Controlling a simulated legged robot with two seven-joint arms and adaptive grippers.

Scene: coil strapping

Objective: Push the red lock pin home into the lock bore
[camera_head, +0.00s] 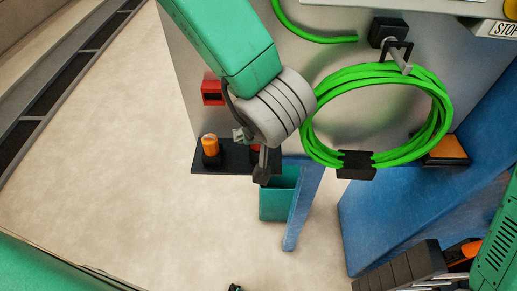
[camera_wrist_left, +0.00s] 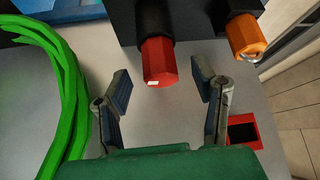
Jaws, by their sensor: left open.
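My right gripper's fingers are not seen.
An orange pin (camera_head: 210,145) stands beside the red one on the black shelf (camera_head: 205,168). A green strap coil (camera_head: 322,125) hangs from a hook to the right. A teal bin (camera_head: 275,205) and blue post (camera_head: 302,210) are below. The floor at left is clear.

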